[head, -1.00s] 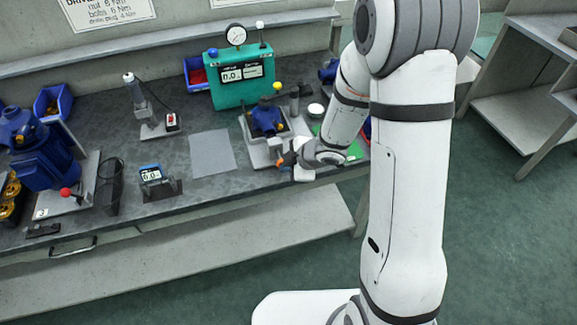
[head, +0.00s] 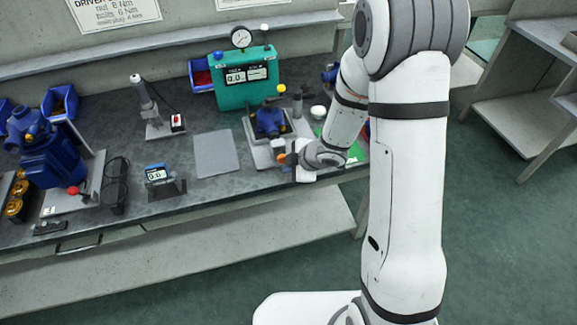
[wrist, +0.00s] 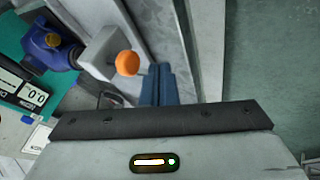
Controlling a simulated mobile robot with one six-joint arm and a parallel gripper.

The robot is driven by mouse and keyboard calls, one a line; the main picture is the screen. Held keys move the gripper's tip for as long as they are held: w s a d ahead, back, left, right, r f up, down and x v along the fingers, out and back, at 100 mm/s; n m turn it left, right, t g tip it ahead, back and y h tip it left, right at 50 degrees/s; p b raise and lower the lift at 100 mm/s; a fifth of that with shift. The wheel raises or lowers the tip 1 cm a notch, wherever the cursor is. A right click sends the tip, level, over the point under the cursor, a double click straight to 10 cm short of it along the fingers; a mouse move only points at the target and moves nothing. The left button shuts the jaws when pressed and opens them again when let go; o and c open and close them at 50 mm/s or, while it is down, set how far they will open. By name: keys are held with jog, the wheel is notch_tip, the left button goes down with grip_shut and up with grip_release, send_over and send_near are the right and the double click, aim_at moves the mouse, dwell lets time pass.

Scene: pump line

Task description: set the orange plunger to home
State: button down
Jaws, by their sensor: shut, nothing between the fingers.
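The orange plunger knob (head: 281,158) sits at the front of the fixture with the blue pump (head: 270,120). In the wrist view the round orange knob (wrist: 127,62) sticks out of a pale grey block (wrist: 104,50), beside the blue pump body (wrist: 50,42). My gripper (head: 291,160) is at the knob's right in the head view. In the wrist view my gripper's fingers (wrist: 158,72) are shut and empty, just right of and below the knob. I cannot tell whether they touch it. The plunger's shaft is mostly hidden.
A teal gauge box (head: 245,82) stands behind the fixture. A grey mat (head: 215,153) and a small display (head: 158,176) lie to its left. A larger blue pump (head: 48,155) stands at the far left. The bench's front edge runs close below the fixture.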

jog(key=s+p+v, duration=0.1)
jog(key=p+v, duration=0.3)
jog(key=v, duration=0.6)
jog(key=shift+s+d, duration=0.2)
jog(key=shift+s, duration=0.05)
jog(key=s+d+r+m+t+h, duration=0.1)
jog(key=d+r+m+t+h, duration=0.1)
jog(key=d+r+m+h, duration=0.85)
jog(key=s+r+m+g+y, duration=0.2)
jog(key=s+r+m, duration=0.1)
jog(key=s, duration=0.4)
jog(key=s+a+r+m+g+y, duration=0.1)
jog(key=s+r+m+y, duration=0.1)
jog(key=s+r+m, duration=0.2)
jog(key=s+m, duration=0.2)
jog(key=s, duration=0.2)
jog(key=shift+a+g+y, duration=0.15)
jog(key=shift+g+y, duration=0.2)
jog(key=shift+g, duration=0.05)
